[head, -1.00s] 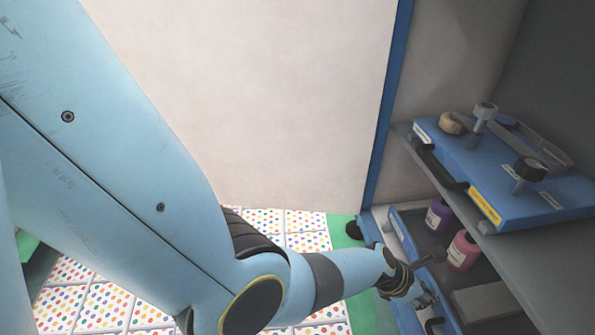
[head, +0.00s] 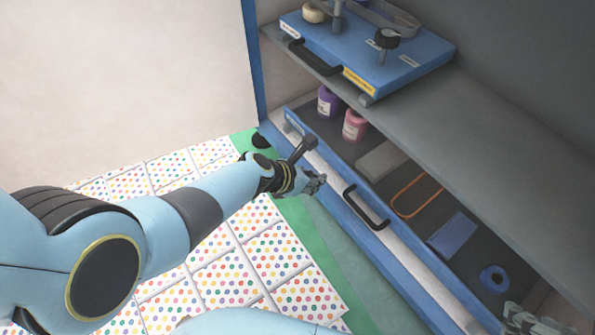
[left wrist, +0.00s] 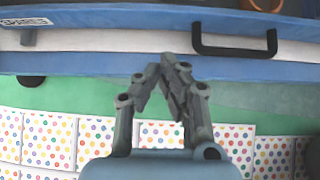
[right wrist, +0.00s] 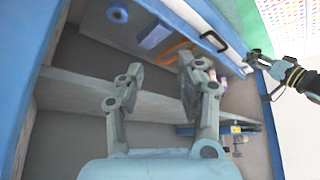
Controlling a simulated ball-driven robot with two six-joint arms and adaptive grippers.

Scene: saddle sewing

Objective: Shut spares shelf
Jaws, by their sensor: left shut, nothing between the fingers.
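The spares shelf (head: 420,268) is a low blue-and-white pull-out shelf, standing out from the grey unit. Its black handle (head: 366,208) is on the front face; the handle also shows in the left wrist view (left wrist: 235,52). My left gripper (head: 318,184) is shut and empty, close to the front face and left of the handle. In the left wrist view its fingertips (left wrist: 170,62) overlap the shelf's lower blue edge; I cannot tell whether they touch. My right gripper (head: 530,320) is at the lower right corner, partly cut off; in the right wrist view its fingers (right wrist: 160,72) are apart and empty.
A fixed grey shelf (head: 480,140) above carries a blue board (head: 400,62).

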